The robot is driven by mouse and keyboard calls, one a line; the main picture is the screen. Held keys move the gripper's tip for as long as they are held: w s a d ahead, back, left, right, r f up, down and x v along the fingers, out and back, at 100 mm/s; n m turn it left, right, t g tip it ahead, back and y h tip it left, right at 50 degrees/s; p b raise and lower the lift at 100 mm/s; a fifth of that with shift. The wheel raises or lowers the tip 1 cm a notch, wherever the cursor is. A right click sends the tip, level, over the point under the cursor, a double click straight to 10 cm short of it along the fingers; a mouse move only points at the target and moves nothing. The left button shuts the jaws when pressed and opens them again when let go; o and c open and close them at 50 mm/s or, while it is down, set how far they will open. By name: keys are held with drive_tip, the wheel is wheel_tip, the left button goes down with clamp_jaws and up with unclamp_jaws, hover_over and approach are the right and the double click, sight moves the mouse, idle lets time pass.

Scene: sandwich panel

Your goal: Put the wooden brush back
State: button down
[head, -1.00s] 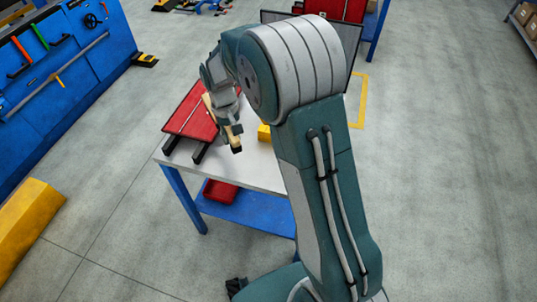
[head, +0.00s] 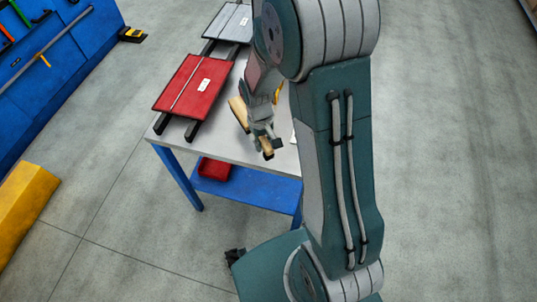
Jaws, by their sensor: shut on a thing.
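The wooden brush (head: 238,110) is pale wood with a dark end. It is tilted and held over the table's near right part. My gripper (head: 260,130) is shut on it, and the brush shows on both sides of the fingers. My arm hides part of the table to the right of the brush. I cannot tell whether the brush touches the table.
A red panel (head: 186,90) rests on dark rails at the table's left, with a grey panel (head: 228,22) behind it. The white table (head: 220,148) has blue legs and a lower shelf holding a red bin (head: 214,169). A blue tool wall stands at left.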

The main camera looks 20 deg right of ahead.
sight(270, 163)
drive_tip(key=shift+s+d+f, duration=0.45)
drive_tip(key=shift+s+f, duration=0.05)
drive_tip(key=shift+f, duration=0.25)
drive_tip(key=shift+s+f, duration=0.15)
drive_tip(key=shift+f, duration=0.8)
drive_tip(key=shift+s+f, duration=0.1)
drive_tip(key=shift+f, duration=0.85)
drive_tip(key=shift+c, duration=2.4)
unclamp_jaws()
drive_tip(key=shift+d, duration=0.1)
drive_tip(key=shift+r, duration=0.1)
drive_tip(key=r, duration=0.4)
drive_tip(key=w+r, duration=0.1)
drive_tip(key=r, duration=0.7)
drive_tip(key=shift+w, duration=0.4)
drive_tip(key=s+r+m+t, duration=0.1)
drive_tip(key=s+r+t, duration=0.2)
drive_tip(key=s+r, duration=0.4)
drive_tip(key=s+a+r+t, duration=0.1)
drive_tip(key=s+r+t, duration=0.3)
drive_tip(key=s+r, duration=0.4)
wheel_tip(270, 163, up, 5)
drive_tip(key=shift+s+a+f+m, duration=0.15)
drive_tip(key=shift+m, duration=0.25)
